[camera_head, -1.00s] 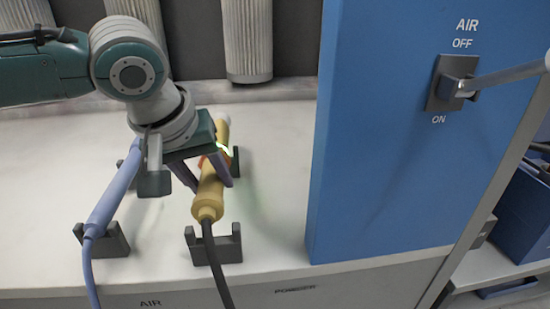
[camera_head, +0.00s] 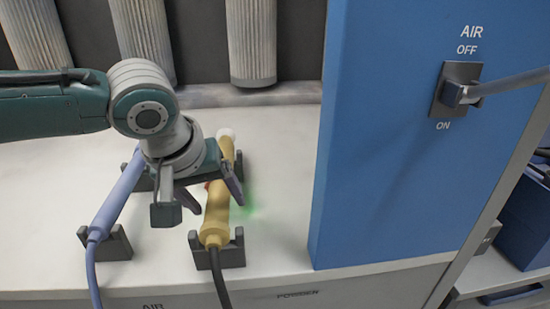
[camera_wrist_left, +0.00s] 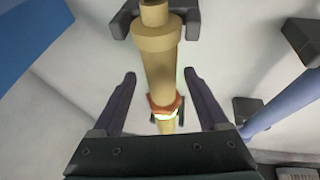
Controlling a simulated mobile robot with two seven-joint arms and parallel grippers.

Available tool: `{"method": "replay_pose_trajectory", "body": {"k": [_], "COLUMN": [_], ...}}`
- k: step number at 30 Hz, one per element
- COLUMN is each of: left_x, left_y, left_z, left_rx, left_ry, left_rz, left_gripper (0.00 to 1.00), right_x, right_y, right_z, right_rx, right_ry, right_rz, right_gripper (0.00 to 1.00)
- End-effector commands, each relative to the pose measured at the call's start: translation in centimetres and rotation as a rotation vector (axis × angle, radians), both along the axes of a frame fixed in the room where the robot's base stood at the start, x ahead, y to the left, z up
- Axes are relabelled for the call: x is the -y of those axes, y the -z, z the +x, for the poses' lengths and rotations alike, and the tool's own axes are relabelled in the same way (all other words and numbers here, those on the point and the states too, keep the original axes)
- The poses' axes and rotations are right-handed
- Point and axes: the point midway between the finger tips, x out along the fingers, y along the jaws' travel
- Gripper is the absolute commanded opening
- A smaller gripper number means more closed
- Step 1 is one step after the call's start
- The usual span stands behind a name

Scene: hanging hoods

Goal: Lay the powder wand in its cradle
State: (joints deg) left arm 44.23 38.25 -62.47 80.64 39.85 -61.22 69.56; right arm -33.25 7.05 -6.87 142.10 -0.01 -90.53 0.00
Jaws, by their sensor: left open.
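The yellow powder wand (camera_head: 216,215) lies lengthwise on the bench, its collared end between the prongs of the dark front cradle (camera_head: 232,256). Its far end, with a pale tip, rests by the rear cradle block (camera_head: 239,164). A black hose runs from its near end. My left gripper (camera_head: 212,198) is open just above the wand's middle. In the left wrist view the wand (camera_wrist_left: 158,70) passes between the spread fingers (camera_wrist_left: 160,76), with gaps on both sides. An orange ring on the wand shows there too. My right gripper is not in view.
A blue-grey air wand (camera_head: 113,205) lies in its own holder (camera_head: 118,244) to the left. A blue panel (camera_head: 400,140) with an air lever (camera_head: 458,92) stands to the right. Pale filters (camera_head: 250,45) hang behind. The white bench between wand and panel is clear.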

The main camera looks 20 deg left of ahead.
Motion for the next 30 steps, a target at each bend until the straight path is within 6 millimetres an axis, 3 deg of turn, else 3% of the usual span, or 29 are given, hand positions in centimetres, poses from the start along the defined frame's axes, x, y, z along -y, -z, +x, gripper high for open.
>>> {"method": "replay_pose_trajectory", "body": {"k": [3,7,15,21,23,26,30], "left_x": [0.0,0.0,-0.8,-0.5,0.4,3.6,8.7], "left_y": [0.8,-2.1,-6.8,-8.3,-7.9,-6.6,-5.0], "left_z": [0.1,-1.0,-3.4,-4.4,-5.0,-7.0,-11.3], "left_rx": [0.002,0.001,0.001,-0.001,-0.005,-0.01,0.02], "left_ry": [0.0,0.002,0.001,0.013,0.053,0.193,0.437], "left_rz": [0.0,-0.001,0.0,-0.001,-0.002,-0.004,-0.012], "left_gripper": [0.77,0.77,0.77,0.77,0.77,0.77,0.77], "right_x": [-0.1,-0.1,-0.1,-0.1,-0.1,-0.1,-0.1], "right_y": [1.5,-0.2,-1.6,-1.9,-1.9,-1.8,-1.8], "right_z": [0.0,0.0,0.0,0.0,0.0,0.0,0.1], "right_rx": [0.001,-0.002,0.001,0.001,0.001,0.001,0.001], "right_ry": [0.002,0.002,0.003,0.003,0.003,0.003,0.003], "right_rz": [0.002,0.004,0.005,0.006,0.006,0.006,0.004], "right_gripper": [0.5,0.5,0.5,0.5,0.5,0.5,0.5]}}
